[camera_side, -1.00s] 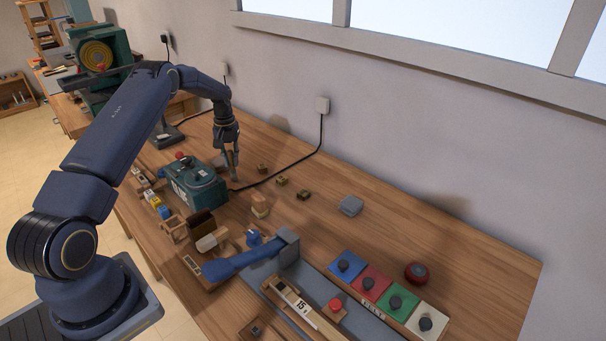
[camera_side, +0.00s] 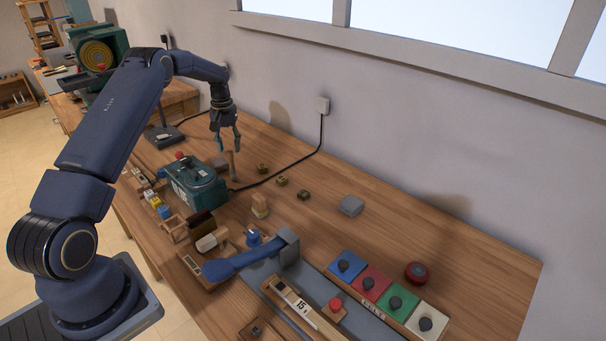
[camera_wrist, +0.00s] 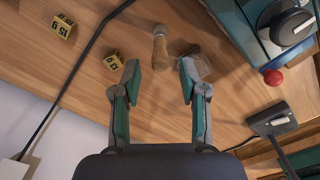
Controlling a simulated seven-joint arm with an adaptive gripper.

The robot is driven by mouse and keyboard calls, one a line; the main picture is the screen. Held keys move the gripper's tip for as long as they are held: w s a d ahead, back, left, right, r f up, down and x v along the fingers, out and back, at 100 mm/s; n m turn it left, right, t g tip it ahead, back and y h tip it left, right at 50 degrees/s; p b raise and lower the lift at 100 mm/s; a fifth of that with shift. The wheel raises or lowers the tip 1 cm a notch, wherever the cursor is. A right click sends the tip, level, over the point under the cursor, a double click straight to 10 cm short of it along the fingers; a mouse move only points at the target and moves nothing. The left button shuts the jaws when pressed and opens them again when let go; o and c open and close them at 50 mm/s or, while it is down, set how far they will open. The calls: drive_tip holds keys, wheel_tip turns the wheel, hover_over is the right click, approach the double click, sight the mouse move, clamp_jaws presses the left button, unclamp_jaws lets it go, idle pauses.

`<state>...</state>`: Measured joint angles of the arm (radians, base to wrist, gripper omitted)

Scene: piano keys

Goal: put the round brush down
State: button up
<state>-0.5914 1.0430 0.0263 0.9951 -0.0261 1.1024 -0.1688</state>
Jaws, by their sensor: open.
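The round brush (camera_side: 231,166) stands upright on the bench beside the green machine, with its wooden handle up. It also shows in the wrist view (camera_wrist: 159,47), ahead of the fingers. My gripper (camera_side: 229,149) is open and empty, just above the brush. In the wrist view my gripper (camera_wrist: 159,78) has its two fingers spread wide, and nothing is between the tips. The brush's lower end is hard to make out in the side view.
The green machine (camera_side: 195,187) stands close by. The back right of the bench is fairly clear.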

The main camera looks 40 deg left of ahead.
wheel_tip(320, 180, up, 7)
drive_tip(key=shift+d, duration=0.15)
drive_tip(key=s+d+r+m+t, duration=0.2)
drive_tip(key=s+d+r, duration=0.2)
drive_tip(key=d+r, duration=0.55)
drive_tip(key=s+d+r+m+t, duration=0.1)
drive_tip(key=s+d+r+m, duration=0.3)
drive_tip(key=d+r, duration=0.6)
drive_tip(key=s+d+f+m+t, duration=0.1)
drive_tip(key=s+d+f, duration=0.1)
drive_tip(key=s+d, duration=0.4)
drive_tip(key=s+d+f+m+t, duration=0.1)
drive_tip(key=s+d, duration=0.5)
drive_tip(key=s, duration=0.7)
drive_tip(key=shift+d+f+m+t, duration=0.3)
drive_tip(key=shift+f+m, duration=0.2)
